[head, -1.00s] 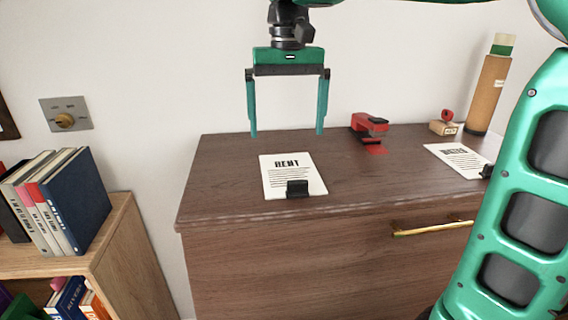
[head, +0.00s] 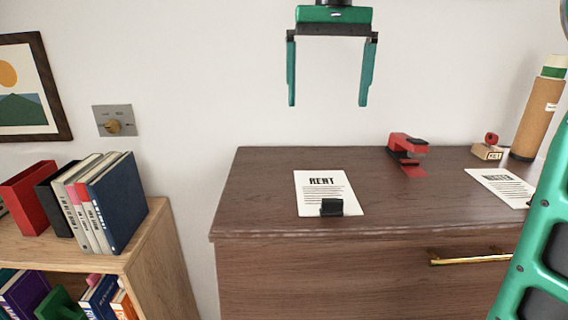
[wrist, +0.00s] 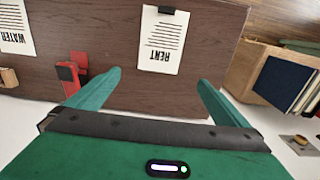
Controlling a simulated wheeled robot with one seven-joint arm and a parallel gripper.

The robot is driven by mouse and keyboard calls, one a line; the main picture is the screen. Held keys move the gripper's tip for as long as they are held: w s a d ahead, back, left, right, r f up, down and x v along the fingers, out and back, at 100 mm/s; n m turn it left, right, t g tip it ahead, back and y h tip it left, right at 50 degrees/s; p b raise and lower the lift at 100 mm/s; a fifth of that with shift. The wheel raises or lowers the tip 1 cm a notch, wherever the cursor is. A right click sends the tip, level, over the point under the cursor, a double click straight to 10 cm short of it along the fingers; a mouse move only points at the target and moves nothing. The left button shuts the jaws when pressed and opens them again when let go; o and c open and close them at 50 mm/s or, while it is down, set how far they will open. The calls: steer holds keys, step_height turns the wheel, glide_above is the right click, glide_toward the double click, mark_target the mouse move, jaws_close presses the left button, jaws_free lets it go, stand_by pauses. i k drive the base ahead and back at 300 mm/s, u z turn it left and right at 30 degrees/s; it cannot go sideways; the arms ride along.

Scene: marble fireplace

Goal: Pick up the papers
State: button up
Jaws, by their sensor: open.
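The rent paper (head: 316,193) lies flat on the brown cabinet top, with a black clip (head: 332,207) at its front edge. It also shows in the wrist view (wrist: 162,45), ahead of my fingers. A second paper (head: 500,186), its heading partly readable as "WATER" in the wrist view (wrist: 14,28), lies further right, its right end hidden behind my arm in the head view. My gripper (head: 328,104) is open and empty, fingers pointing down, above the cabinet top and apart from both papers.
A red stapler (head: 407,147), a stamp (head: 488,148) and a brown cylinder (head: 537,110) stand toward the back right of the cabinet (head: 270,185). A wooden shelf (head: 150,235) with books is at left. A brass handle (head: 470,260) is on the cabinet front.

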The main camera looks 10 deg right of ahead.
mark_target(322, 193)
steer(key=k, duration=1)
